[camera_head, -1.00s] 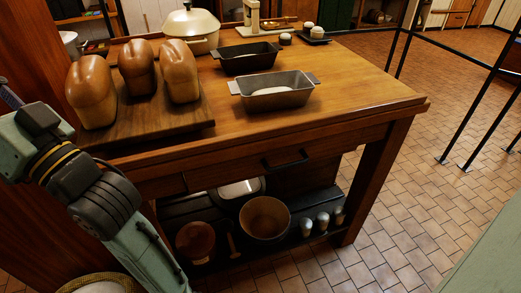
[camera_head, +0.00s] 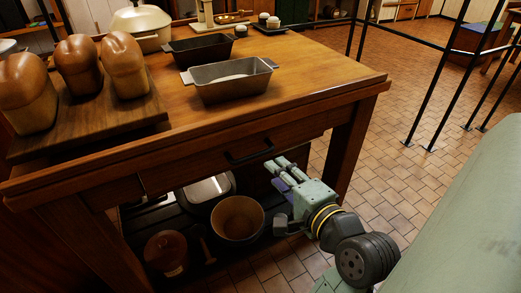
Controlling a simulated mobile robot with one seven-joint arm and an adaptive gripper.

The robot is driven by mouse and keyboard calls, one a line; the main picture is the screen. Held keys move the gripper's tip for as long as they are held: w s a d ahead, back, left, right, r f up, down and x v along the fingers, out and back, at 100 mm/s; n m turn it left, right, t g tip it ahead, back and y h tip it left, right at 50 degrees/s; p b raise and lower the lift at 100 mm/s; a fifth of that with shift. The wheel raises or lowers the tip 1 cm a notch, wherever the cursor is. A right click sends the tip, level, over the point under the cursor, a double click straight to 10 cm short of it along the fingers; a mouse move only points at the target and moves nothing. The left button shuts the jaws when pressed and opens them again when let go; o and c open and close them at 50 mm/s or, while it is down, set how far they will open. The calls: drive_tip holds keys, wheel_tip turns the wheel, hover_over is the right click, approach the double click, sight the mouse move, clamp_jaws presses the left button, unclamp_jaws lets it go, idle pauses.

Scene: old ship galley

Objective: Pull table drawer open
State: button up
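The wooden table (camera_head: 300,70) stands across the middle of the head view. Its drawer (camera_head: 200,166) sits under the top at the front, and its face looks flush with the frame. A dark bar handle (camera_head: 250,151) is fixed to the drawer front. My gripper (camera_head: 277,172) is just below and to the right of the handle, in front of the table, pointing up and left. Its fingers appear spread, with nothing visible between them, and they look apart from the handle.
On the table are loaves on a board (camera_head: 150,112), a grey loaf tin (camera_head: 232,84), a dark tin (camera_head: 200,50) and a cream pot (camera_head: 142,28). The lower shelf holds a bowl (camera_head: 238,218) and a lidded pot (camera_head: 166,252). Tiled floor (camera_head: 400,185) is open at right.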

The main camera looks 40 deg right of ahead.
sight(258, 156)
drive_tip(key=x, duration=1)
drive_tip(key=shift+w+a, duration=0.1)
drive_tip(key=shift+w, duration=0.2)
drive_tip(key=shift+c, duration=0.5)
clamp_jaws()
